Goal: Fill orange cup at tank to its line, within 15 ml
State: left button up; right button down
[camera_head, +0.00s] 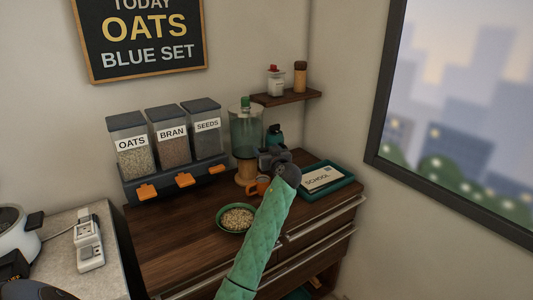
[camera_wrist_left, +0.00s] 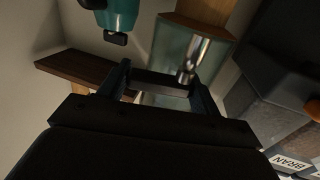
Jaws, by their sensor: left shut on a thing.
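The clear tank (camera_head: 246,130) stands on a wooden base at the back of the dark wooden counter. Its metal tap (camera_wrist_left: 190,62) shows in the left wrist view. The orange cup (camera_head: 262,184) sits low by the tank's base, partly hidden by my left arm; its line and fill level cannot be made out. My left gripper (camera_head: 269,158) is at tap height, above the cup. In the left wrist view my left gripper (camera_wrist_left: 155,84) has its fingers on either side of a dark bar beside the tap, seemingly the tap lever. My right gripper is not in view.
A green bowl of oats (camera_head: 236,218) stands in front of the cup. Dispensers (camera_head: 170,150) are left of the tank. A teal bottle (camera_head: 274,136) and a green tray (camera_head: 327,181) are on the right. A small wall shelf (camera_head: 287,97) is above.

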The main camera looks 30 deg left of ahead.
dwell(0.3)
pick_arm(q)
jog(key=o, duration=1)
jog(key=shift+s+d, duration=0.1)
